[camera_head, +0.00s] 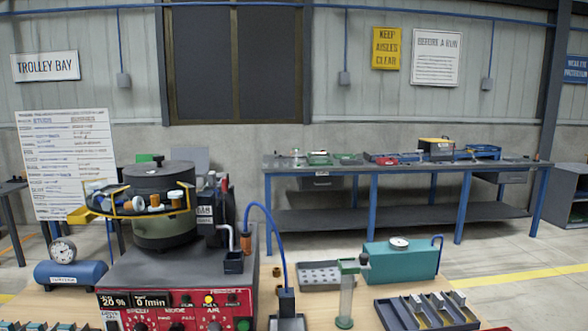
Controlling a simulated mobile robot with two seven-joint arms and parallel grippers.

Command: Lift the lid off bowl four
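A bowl feeder with a greenish bowl (163,226) stands on a red-fronted control box (175,312) at the left of the bench. A dark round lid (160,176) with a small knob on top sits on the bowl and covers its inside. A yellow-edged track (126,210) with several white-and-orange and blue parts wraps around the front of the bowl. No number four is readable on it. Neither of my grippers shows in this view.
A blue air tank (70,273) with a gauge stands left of the control box. A blue hose (268,228), a green-topped stand (347,290), a teal box (402,262) and a dark slotted tray (425,312) are to the right. A long workbench (400,165) stands behind.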

